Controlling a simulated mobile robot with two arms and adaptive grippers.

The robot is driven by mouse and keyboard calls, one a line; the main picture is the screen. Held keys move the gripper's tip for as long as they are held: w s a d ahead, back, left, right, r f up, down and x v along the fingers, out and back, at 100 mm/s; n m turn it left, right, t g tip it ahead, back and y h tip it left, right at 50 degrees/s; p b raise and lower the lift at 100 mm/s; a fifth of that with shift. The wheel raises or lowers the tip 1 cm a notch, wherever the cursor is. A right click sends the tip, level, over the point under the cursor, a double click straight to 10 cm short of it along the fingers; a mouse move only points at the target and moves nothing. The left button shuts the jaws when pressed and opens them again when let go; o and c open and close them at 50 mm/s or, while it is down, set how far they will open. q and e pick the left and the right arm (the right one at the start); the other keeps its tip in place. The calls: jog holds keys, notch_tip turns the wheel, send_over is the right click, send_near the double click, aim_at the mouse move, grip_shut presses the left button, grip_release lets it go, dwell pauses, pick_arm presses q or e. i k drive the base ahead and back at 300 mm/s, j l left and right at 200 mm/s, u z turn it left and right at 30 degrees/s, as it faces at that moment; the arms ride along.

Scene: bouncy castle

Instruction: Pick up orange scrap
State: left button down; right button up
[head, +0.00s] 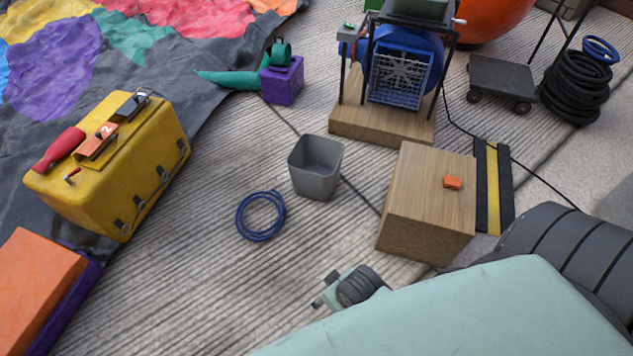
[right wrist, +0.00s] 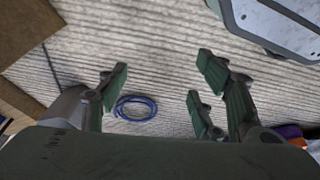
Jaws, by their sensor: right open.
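The orange scrap (head: 452,182) is a small flat orange piece lying on top of a wooden box (head: 415,200), towards its right side. My right gripper (head: 328,296) is partly in view at the lower middle of the head view, left of and nearer than the box, well apart from the scrap. Most of it is hidden behind my arm. In the right wrist view its fingers (right wrist: 160,95) are spread wide with nothing between them, over the ribbed floor. The scrap does not show in that view. My left gripper is not in view.
A grey bin (head: 315,168) and a coil of blue hose (head: 261,215) are on the floor left of the box. A blower (head: 400,70) on a wooden base stands behind it. A yellow toolbox (head: 120,165) is at left. A black-and-yellow strip (head: 493,185) lies right.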

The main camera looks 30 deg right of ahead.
aim_at(450, 182)
jog(key=z, duration=2.05)
